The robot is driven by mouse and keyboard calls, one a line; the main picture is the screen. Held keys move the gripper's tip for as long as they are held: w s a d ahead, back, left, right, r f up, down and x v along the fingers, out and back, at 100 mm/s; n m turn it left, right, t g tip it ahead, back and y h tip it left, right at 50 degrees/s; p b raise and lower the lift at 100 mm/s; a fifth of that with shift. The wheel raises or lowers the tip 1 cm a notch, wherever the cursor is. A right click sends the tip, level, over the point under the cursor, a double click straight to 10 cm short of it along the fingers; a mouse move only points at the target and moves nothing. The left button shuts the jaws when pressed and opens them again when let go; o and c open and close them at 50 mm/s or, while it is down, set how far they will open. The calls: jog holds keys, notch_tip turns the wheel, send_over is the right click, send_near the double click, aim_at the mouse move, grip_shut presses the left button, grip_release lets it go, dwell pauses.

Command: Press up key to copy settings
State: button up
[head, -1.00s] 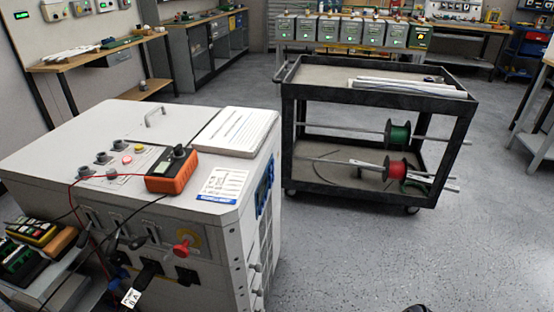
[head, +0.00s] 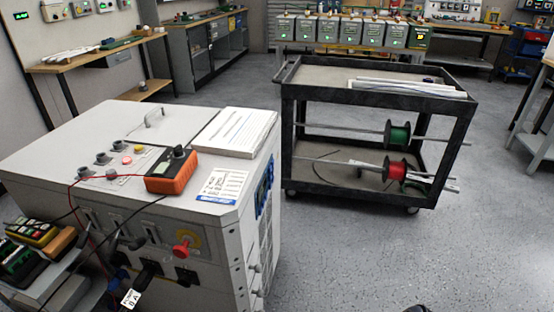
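No up key can be made out at this size. An orange and black meter (head: 171,171) with a dial lies on top of the large white cabinet (head: 60,145), with a red lead running from it. A yellow and black handheld device (head: 33,231) and a green and black device (head: 18,262) rest at the far left, beside the cabinet; their keys are too small to read. Several grey boxes (head: 350,34) with small lit displays stand in a row at the back.
A black two-shelf cart (head: 380,88) stands right of the cabinet, holding a green spool (head: 398,134) and a red spool (head: 395,170). A paper stack (head: 235,131) lies on the cabinet. A workbench (head: 95,52) lines the left wall.

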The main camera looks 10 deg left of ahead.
grip_shut()
dwell(0.7)
